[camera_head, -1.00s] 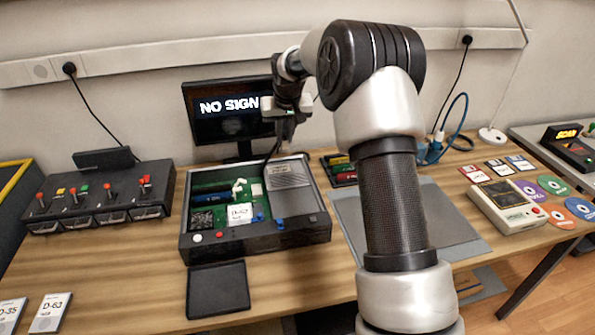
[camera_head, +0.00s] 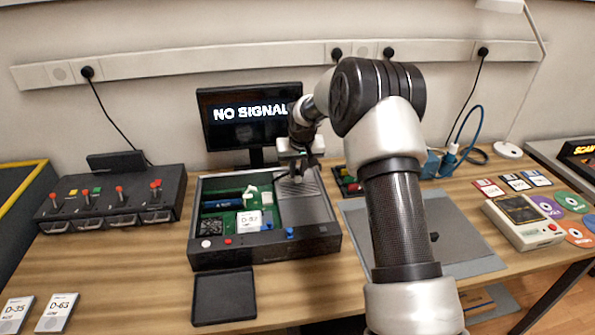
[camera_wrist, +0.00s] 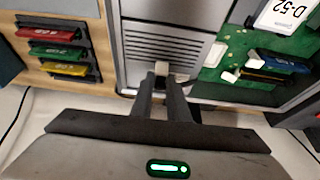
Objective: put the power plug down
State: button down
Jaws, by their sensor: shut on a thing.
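My gripper (camera_head: 297,172) reaches down over the silver vented panel at the right of the open computer case (camera_head: 262,250). In the wrist view my gripper (camera_wrist: 162,76) has its two dark fingers close together. A small pale piece (camera_wrist: 162,67) shows between the fingertips, in front of the panel's lower edge; I take it for the power plug, but its shape is mostly hidden. I cannot tell whether it touches the case.
The monitor (camera_head: 250,118) stands behind the case. A black tray (camera_head: 224,296) lies in front of it. Card slots (camera_wrist: 57,48) sit beside the case.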

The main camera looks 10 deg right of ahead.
jog(key=shift+f, duration=0.1)
jog(key=shift+f+b, duration=0.45)
jog(key=shift+f, duration=0.05)
jog(key=c, duration=1.7)
grip_release()
